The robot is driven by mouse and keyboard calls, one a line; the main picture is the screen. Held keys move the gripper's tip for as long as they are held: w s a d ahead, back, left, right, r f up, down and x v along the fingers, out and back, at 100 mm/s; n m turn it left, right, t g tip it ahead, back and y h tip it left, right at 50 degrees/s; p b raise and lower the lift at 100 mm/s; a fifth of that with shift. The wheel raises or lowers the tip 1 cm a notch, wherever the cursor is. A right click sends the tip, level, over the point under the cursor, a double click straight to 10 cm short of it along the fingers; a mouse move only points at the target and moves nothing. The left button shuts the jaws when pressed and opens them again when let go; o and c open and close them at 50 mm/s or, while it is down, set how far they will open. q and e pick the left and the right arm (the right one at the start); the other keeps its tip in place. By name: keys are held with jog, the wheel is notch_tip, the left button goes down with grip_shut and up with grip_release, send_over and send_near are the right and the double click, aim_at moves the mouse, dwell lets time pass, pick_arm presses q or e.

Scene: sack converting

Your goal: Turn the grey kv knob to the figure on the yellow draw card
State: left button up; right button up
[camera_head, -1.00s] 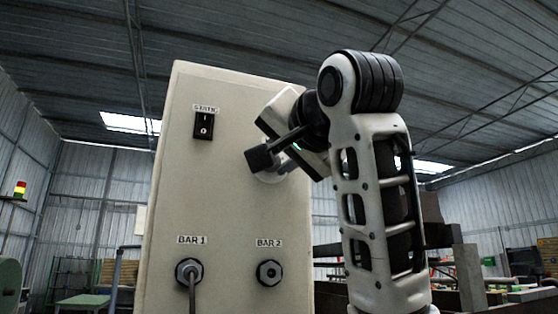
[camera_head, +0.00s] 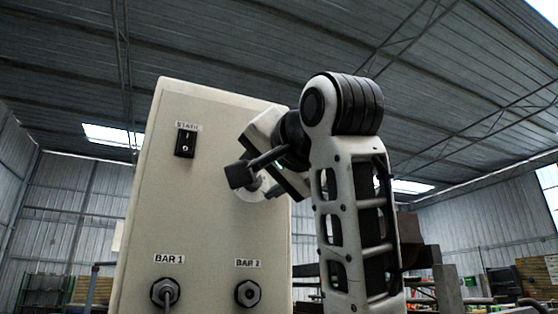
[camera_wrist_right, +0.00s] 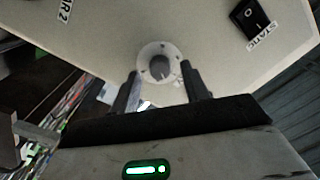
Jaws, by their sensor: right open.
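A grey knob (camera_wrist_right: 160,68) sits on a round white dial plate (camera_wrist_right: 147,52) on the beige cabinet panel (camera_head: 215,120). In the right wrist view my right gripper (camera_wrist_right: 162,82) is open, one finger on each side of the knob. I cannot tell whether the fingers touch it. In the head view the right gripper (camera_head: 253,175) is in front of the dial and hides the knob; only part of the dial plate (camera_head: 249,193) shows. The dial's figures are too small to read. The yellow draw card and my left gripper are not in view.
A black STATIC rocker switch (camera_head: 185,143) is at the panel's upper left. Below are the BAR 1 socket (camera_head: 165,291), with a cable in it, and the empty BAR 2 socket (camera_head: 247,293). Shelving and machinery stand behind at the right.

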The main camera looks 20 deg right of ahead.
pick_arm(q)
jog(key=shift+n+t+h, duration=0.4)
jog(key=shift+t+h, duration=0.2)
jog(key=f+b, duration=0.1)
jog(key=b, duration=0.3)
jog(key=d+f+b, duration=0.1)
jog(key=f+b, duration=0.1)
jog(key=b, duration=0.2)
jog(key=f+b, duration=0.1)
jog(key=b, duration=0.2)
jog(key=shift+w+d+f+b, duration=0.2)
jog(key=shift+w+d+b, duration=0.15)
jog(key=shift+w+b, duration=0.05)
pick_arm(e)
jog(key=s+d, duration=0.1)
jog(key=s, duration=1.4)
jog(key=shift+s+f, duration=0.15)
jog(key=shift+s, duration=0.15)
jog(key=shift+d, duration=0.1)
